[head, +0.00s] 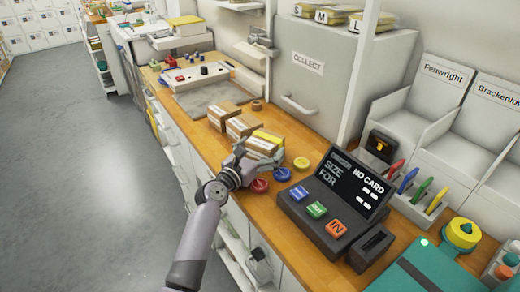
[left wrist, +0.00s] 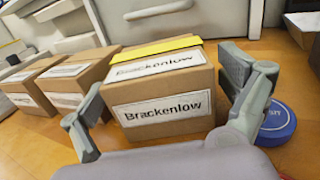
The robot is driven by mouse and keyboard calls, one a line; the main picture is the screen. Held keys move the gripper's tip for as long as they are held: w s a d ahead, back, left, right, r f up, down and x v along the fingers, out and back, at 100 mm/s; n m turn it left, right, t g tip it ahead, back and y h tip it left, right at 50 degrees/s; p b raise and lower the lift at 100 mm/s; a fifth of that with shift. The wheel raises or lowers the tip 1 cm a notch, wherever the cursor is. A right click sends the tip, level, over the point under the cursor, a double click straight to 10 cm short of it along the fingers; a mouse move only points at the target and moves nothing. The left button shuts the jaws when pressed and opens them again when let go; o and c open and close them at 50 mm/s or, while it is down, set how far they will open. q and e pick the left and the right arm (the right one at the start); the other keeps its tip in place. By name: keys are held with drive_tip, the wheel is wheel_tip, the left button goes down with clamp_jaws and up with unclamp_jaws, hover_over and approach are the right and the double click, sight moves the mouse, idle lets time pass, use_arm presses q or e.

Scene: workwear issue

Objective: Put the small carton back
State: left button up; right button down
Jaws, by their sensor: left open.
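A brown carton (left wrist: 158,95) labelled Brackenlow, with a yellow strip on top, stands upright on the wooden counter; in the head view this carton (head: 265,139) is nearest in a row of three. My left gripper (head: 256,158) is at its near side. In the left wrist view my left gripper (left wrist: 165,100) is open, one finger on each side of the carton; whether either touches it I cannot tell. Two more cartons, a middle one (head: 242,125) and a far one (head: 223,115), stand beyond it. My right gripper is not in view.
A red disc (head: 260,185), a blue disc (head: 282,174) and a yellow disc (head: 301,163) lie close by. A dark terminal (head: 335,205) reading NO CARD stands to the right. A grey COLLECT cabinet (head: 330,75) stands behind. A grey mat (head: 207,100) lies beyond the cartons.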

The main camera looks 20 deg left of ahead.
use_arm(q)
drive_tip(key=shift+r, duration=0.35)
drive_tip(key=shift+r+p, duration=0.5)
drive_tip(key=shift+r, duration=0.1)
drive_tip(key=v, duration=1.2)
drive_tip(key=shift+f, duration=0.3)
